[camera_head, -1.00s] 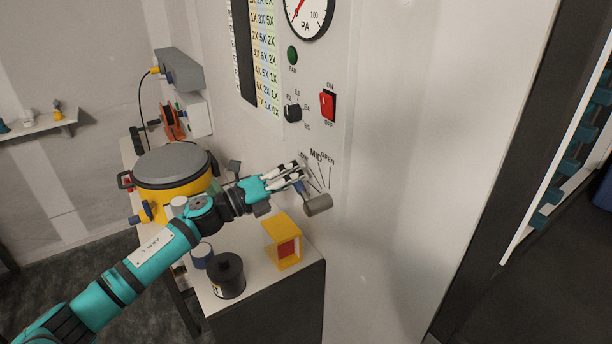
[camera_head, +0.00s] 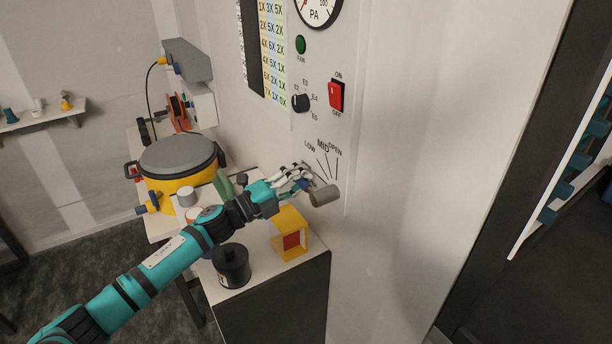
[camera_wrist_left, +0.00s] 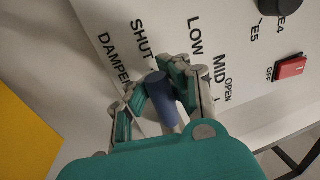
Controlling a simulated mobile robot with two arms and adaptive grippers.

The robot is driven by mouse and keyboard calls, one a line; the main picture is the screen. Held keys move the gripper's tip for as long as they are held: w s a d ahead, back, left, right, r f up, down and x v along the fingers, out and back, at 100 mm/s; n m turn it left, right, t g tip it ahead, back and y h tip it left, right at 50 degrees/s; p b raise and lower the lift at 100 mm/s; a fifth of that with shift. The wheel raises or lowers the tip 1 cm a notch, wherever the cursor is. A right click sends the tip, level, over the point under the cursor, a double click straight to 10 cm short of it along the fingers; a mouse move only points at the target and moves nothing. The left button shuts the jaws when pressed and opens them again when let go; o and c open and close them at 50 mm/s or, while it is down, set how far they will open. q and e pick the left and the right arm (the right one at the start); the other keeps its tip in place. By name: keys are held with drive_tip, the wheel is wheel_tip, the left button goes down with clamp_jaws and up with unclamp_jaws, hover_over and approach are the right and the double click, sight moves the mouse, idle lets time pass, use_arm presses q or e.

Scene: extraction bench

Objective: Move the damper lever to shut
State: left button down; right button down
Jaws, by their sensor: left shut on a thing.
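The damper lever sits low on the pale wall panel. Its grey round hub (camera_head: 324,196) shows right of my gripper in the head view. Its blue handle (camera_wrist_left: 160,90) is between the fingers in the wrist view. My left gripper (camera_head: 301,180) is shut on that handle. The lever points left and slightly up from the hub, left of the LOW mark (camera_head: 311,148). The SHUT label (camera_wrist_left: 142,38) shows beyond the fingers in the wrist view; in the head view the gripper hides it. The exact pointer position is unclear. My right gripper is not in view.
Below the arm, a yellow holder (camera_head: 278,222) and a black canister (camera_head: 232,267) stand on the bench. A yellow pot with a grey lid (camera_head: 178,155) stands behind. A red switch (camera_head: 336,95) and a black knob (camera_head: 300,102) are above the lever.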

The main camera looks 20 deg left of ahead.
use_arm(q)
drive_tip(key=shift+s+f, duration=0.15)
drive_tip(key=shift+f, duration=0.55)
drive_tip(key=c, duration=1.7)
unclamp_jaws()
drive_tip(key=shift+s+a, duration=0.1)
drive_tip(key=shift+a, duration=0.1)
drive_tip(key=o, duration=0.6)
drive_tip(key=shift+s+a+r, duration=0.3)
drive_tip(key=shift+s+a, duration=0.1)
drive_tip(key=shift+a, duration=0.05)
drive_tip(key=shift+w+d+r, duration=0.1)
drive_tip(key=shift+w+d, duration=0.15)
drive_tip(key=v, duration=1.2)
drive_tip(key=shift+s+a, duration=0.1)
